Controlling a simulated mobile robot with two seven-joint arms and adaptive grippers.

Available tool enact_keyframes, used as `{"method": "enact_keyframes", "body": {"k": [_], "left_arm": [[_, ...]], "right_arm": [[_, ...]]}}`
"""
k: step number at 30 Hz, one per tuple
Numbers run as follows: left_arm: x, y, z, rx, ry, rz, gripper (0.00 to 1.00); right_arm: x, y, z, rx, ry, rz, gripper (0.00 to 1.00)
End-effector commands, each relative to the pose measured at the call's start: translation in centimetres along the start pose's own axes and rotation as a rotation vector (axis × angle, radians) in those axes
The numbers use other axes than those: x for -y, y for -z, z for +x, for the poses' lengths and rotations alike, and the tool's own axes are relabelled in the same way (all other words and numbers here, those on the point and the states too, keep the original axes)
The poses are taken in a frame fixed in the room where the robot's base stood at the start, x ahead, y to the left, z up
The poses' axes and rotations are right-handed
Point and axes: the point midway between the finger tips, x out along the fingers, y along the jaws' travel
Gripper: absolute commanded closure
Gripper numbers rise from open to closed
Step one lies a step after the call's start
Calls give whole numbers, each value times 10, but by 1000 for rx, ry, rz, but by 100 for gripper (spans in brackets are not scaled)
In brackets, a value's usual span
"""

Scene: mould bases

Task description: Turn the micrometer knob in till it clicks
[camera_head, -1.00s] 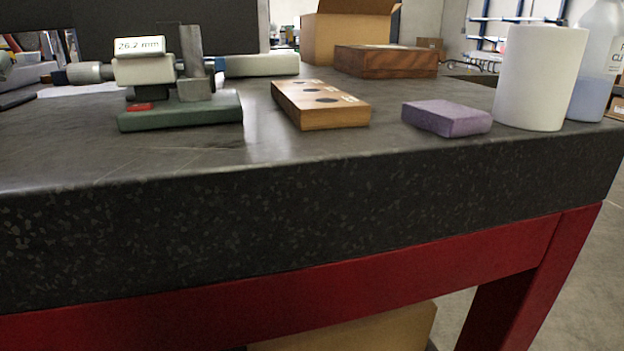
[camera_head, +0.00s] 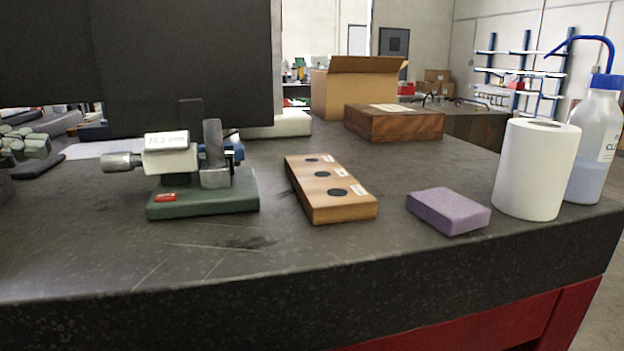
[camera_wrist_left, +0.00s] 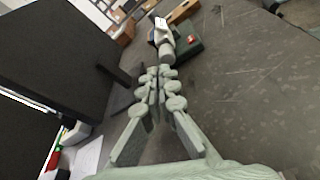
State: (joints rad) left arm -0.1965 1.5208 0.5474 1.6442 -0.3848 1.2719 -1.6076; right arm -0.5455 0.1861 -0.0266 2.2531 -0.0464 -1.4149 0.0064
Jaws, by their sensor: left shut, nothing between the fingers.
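The micrometer (camera_head: 172,160) sits in a stand on a green base (camera_head: 232,192) at the left of the dark bench. Its grey knob (camera_head: 122,162) points left; its white readout is blurred, seemingly 26.2 mm. My left gripper (camera_head: 44,146) shows at the left edge of the head view, apart from the knob. In the left wrist view the pale green fingers (camera_wrist_left: 160,72) are together and empty, their tips just short of the knob (camera_wrist_left: 167,54) in the picture. The green base (camera_wrist_left: 188,46) lies beyond. My right gripper is not in view.
A large dark panel (camera_head: 180,60) stands behind the micrometer. To its right are a wooden block with dark discs (camera_head: 345,208), a purple block (camera_head: 450,210), a white roll (camera_head: 535,170) and a bottle (camera_head: 595,140). Bench in front of the micrometer is clear.

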Motion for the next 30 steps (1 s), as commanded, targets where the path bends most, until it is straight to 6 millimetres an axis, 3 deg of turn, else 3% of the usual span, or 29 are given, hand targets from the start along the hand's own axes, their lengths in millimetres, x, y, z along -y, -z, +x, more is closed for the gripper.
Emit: {"method": "enact_keyframes", "body": {"k": [5, 14, 21, 30], "left_arm": [[0, -1, 6, -2, 2, 50, 100], [1, -10, 42, -2, 5, 48, 100], [2, -14, 62, -2, 3, 49, 100], [0, -17, 68, 0, 0, 48, 100]], "right_arm": [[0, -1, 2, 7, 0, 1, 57], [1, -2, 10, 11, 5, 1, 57], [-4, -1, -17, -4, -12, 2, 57], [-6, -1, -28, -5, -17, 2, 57]]}}
